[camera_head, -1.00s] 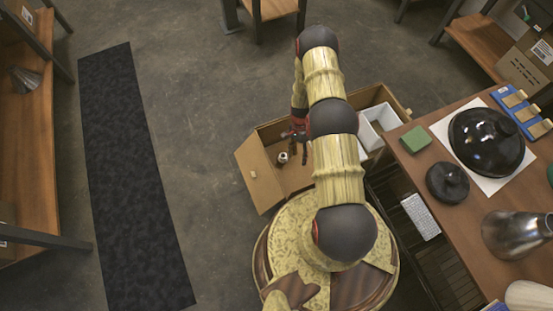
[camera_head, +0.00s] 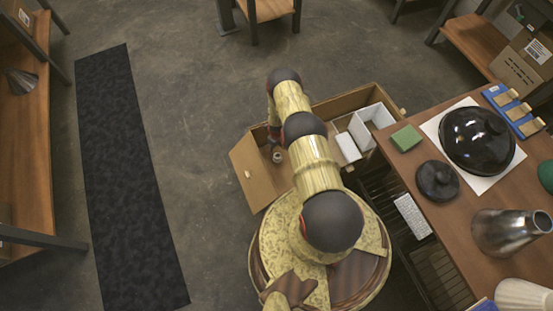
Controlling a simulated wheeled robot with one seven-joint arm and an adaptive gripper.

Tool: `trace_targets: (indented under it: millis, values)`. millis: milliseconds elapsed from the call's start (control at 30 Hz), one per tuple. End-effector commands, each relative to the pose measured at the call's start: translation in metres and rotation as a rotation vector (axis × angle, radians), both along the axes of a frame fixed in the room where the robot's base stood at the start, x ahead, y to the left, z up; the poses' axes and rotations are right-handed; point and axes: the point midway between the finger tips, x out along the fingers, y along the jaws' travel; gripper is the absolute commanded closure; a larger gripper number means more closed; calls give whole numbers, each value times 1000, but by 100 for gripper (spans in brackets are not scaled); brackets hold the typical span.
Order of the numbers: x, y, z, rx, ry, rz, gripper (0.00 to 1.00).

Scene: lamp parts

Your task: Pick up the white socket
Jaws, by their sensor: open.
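A small whitish and dark piece (camera_head: 277,157), which looks like the socket, sits in the left part of an open wooden drawer (camera_head: 246,183) beside my base. It is too small to make out in detail. My gripper (camera_head: 273,136) is a small dark and red shape, largely hidden by my arm. It is open, just above the piece in the picture and apart from it. Its height over the drawer floor cannot be told.
A white bin (camera_head: 368,119) and a white box (camera_head: 347,147) stand in the drawer's right part. The workbench (camera_head: 465,215) at right holds a black dome (camera_head: 476,140), a dark knob-topped piece (camera_head: 437,180) and a metal shade (camera_head: 508,232). Floor at left is clear around a dark mat (camera_head: 130,180).

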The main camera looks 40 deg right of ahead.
Motion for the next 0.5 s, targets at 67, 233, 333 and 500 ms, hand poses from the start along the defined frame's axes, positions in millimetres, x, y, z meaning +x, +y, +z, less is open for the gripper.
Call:
trace_targets:
  millis: [67, 233, 333, 500]
  values:
    - [-1, 0, -6, 1, 1, -12, 48]
    - [-1, 0, -25, 1, 1, -13, 48]
    - [-1, -1, -34, 1, 1, -12, 48]
    - [-4, -3, -59, 1, 2, -12, 48]
